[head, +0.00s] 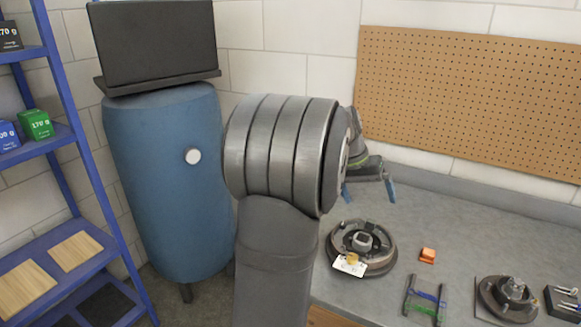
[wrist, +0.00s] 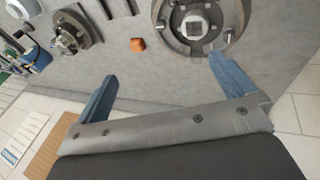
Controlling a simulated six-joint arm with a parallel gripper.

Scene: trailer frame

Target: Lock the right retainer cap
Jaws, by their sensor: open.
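A round brake assembly (head: 340,239) with curved shoes and a square-topped hub lies on the grey bench, and a white tag (head: 350,265) rests at its front edge. It also shows in the wrist view (wrist: 170,38), cut off at the top edge. I cannot make out the right retainer cap for certain; the parts on the assembly are too small. My gripper (head: 368,196) is open and empty, above and behind the assembly in the head view. In the wrist view my gripper (wrist: 163,68) has its blue fingers apart, one fingertip overlapping the assembly's near rim.
An orange block (head: 427,255) lies right of the assembly. A small stand with blue and green parts (head: 425,299), another hub (head: 509,296) and a dark holder (head: 564,303) stand farther right. A pegboard (head: 470,95) hangs behind. The bench's back strip is clear.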

